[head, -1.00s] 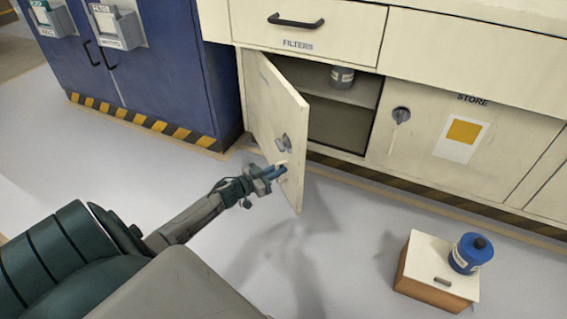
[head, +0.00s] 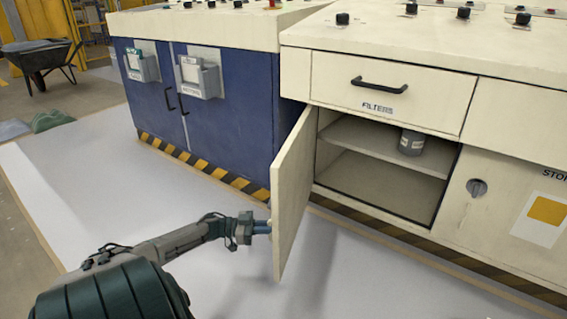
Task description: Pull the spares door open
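The cream cabinet door (head: 291,200) stands swung wide out from the cabinet front, with its plain inner face towards me. No lettering shows on it, and its outer face is hidden. Behind it the opened compartment (head: 375,183) has a shelf (head: 365,140) with a grey tin (head: 411,142) on it. My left gripper (head: 262,227) is at the outer side of the door, level with its lower half. Its fingertips are partly hidden by the door edge, so its grip does not show. My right gripper is not in view.
A drawer marked FILTERS (head: 390,88) is shut above the opening. The STORE door (head: 500,215) on the right is shut. A blue cabinet (head: 225,125) stands to the left. The pale floor (head: 120,190) left of the door is clear.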

